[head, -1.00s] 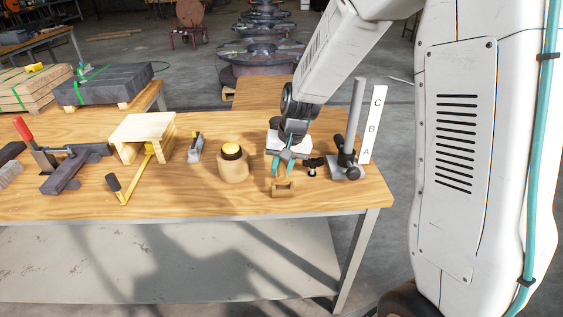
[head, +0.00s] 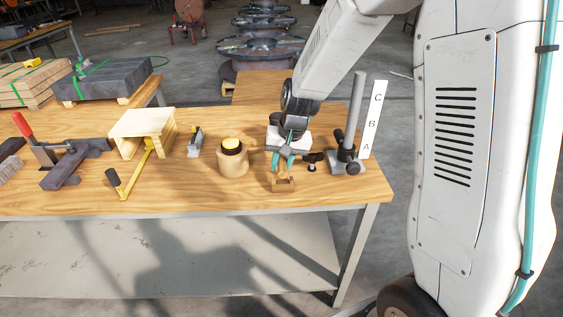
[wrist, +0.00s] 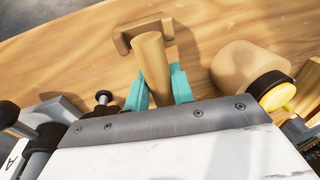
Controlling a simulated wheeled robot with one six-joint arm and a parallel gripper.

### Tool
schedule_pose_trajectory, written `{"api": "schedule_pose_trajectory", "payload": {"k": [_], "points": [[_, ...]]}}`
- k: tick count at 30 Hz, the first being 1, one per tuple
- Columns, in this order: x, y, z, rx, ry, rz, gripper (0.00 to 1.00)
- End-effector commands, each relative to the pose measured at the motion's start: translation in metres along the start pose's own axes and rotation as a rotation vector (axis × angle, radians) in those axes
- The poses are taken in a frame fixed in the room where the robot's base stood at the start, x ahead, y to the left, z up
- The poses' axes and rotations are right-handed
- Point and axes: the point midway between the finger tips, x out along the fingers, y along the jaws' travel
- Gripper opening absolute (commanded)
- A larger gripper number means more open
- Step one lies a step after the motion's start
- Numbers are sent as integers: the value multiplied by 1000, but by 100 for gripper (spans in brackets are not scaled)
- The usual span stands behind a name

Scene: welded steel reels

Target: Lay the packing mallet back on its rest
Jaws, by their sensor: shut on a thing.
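My gripper (head: 283,161), with teal fingers, is low over the right part of the bench. It also shows in the wrist view (wrist: 158,88). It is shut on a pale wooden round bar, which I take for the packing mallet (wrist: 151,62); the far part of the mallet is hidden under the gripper. The small wooden notched rest (head: 284,185) stands on the bench just in front of the fingers. In the wrist view the rest (wrist: 125,40) lies behind the bar's end, which overlaps it. I cannot tell whether they touch.
A tan cylinder with a yellow top (head: 232,160) stands left of my gripper. A small dark knob (head: 312,158) and a grey post stand (head: 358,125) with an A-B-C strip (head: 375,120) are close on the right. The bench front (head: 200,205) is clear.

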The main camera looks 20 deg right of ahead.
Motion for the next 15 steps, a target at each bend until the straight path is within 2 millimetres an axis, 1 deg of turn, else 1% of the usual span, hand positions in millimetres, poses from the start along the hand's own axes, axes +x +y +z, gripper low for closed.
{"api": "schedule_pose_trajectory", "payload": {"k": [15], "points": [[10, 2, 0, -1, 2, 0, 0]]}}
